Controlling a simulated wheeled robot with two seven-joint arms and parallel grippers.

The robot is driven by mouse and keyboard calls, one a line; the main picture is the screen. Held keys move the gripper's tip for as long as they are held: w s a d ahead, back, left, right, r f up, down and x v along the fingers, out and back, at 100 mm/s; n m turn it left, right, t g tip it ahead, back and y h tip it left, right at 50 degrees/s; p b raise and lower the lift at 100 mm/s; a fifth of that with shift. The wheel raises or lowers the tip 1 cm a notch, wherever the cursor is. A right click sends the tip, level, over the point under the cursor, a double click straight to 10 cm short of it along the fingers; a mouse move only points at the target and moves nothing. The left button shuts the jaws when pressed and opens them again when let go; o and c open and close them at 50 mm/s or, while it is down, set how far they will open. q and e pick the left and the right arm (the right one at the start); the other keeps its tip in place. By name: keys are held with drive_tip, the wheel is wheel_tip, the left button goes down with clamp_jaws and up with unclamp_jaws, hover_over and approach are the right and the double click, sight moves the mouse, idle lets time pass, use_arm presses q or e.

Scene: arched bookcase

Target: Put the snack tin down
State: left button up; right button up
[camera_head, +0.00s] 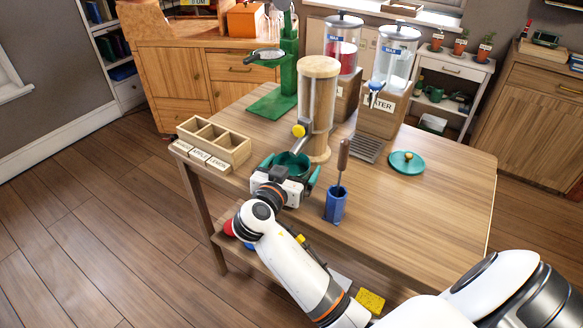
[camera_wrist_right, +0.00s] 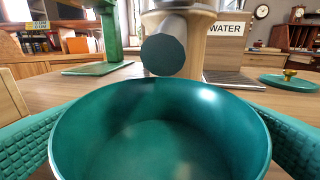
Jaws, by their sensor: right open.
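The snack tin (camera_head: 297,160), a round teal open-topped container, is at the near edge of the wooden table, below the dispenser's spout. In the right wrist view the tin (camera_wrist_right: 160,130) fills the lower middle and looks empty inside. My right gripper (camera_head: 288,172) is open, with one teal finger on each side of the tin. I cannot tell whether the fingers touch it. The tin's underside is hidden by the gripper, but it appears to be at tabletop height. A teal lid with a brass knob (camera_head: 407,162) lies on the table to the right. My left gripper is out of view.
A wooden dispenser (camera_head: 319,100) stands just behind the tin. A blue cup (camera_head: 336,206) with a wooden-handled tool is close on the right. A compartmented wooden box (camera_head: 213,143) is on the left. A water dispenser (camera_head: 384,107) stands behind. The table's right front is clear.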

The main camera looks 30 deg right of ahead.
drive_tip(key=v, duration=1.2)
